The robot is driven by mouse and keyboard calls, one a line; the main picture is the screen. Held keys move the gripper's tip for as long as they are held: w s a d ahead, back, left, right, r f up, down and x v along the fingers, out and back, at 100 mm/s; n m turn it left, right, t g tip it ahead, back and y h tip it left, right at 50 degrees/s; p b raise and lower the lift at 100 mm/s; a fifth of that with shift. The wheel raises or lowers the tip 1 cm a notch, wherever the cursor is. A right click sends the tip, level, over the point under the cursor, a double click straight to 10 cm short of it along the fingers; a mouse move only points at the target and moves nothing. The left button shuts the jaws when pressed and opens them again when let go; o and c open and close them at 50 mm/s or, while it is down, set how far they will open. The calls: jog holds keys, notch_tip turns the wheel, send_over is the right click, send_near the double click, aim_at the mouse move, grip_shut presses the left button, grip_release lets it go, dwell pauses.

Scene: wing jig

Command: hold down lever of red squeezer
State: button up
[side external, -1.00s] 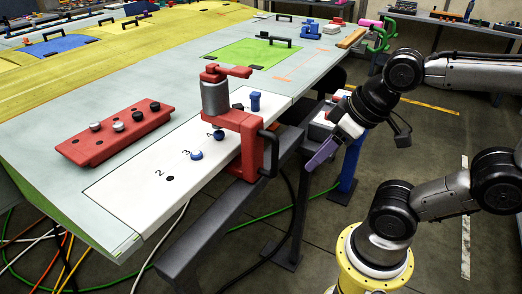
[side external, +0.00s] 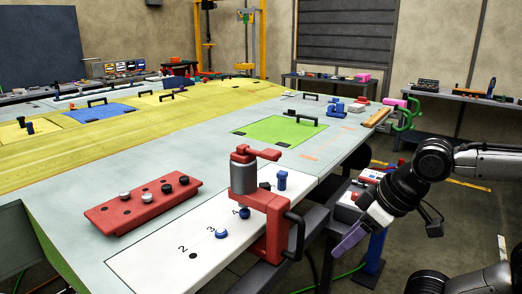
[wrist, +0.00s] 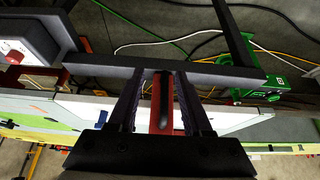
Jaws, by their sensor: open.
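The red squeezer (side external: 275,225) is clamped at the edge of the white numbered strip (side external: 140,265). It has a grey cylinder (side external: 243,178) under a red top arm (side external: 262,153) and a black handle (side external: 295,232) on its outer side. My gripper (side external: 350,240), with purple fingers, is off the table edge, to the right of the squeezer and apart from it. Contact is not visible.
A red block with several knobs (side external: 145,203) lies left of the strip. Blue knobs (side external: 221,233) and a blue peg (side external: 282,180) stand on the strip. A grey beam (wrist: 100,67) runs beside the table edge. A green clamp (wrist: 250,75) shows in the wrist view.

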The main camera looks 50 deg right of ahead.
jog(key=shift+c, duration=0.2)
jog(key=shift+s+r, duration=0.1)
jog(key=shift+s, duration=0.05)
jog(key=c, duration=0.5)
jog(key=shift+m+t, duration=0.3)
jog(key=shift+t, duration=0.3)
jog(key=w+r, duration=0.1)
jog(key=r, duration=0.3)
jog(key=w+r, duration=0.1)
jog(key=r, duration=0.4)
jog(key=w+r, duration=0.1)
jog(key=r, duration=0.3)
jog(key=shift+w+d+r, duration=0.15)
jog(key=shift+w+d, duration=0.1)
jog(key=shift+w, duration=0.15)
grip_shut()
jog(key=w+a+r+t, duration=0.1)
jog(key=w+r, duration=0.1)
jog(key=r, duration=0.5)
jog(key=w+a+r+t, duration=0.1)
jog(key=w+r, duration=0.1)
jog(key=r, duration=0.6)
jog(key=shift+w, duration=0.2)
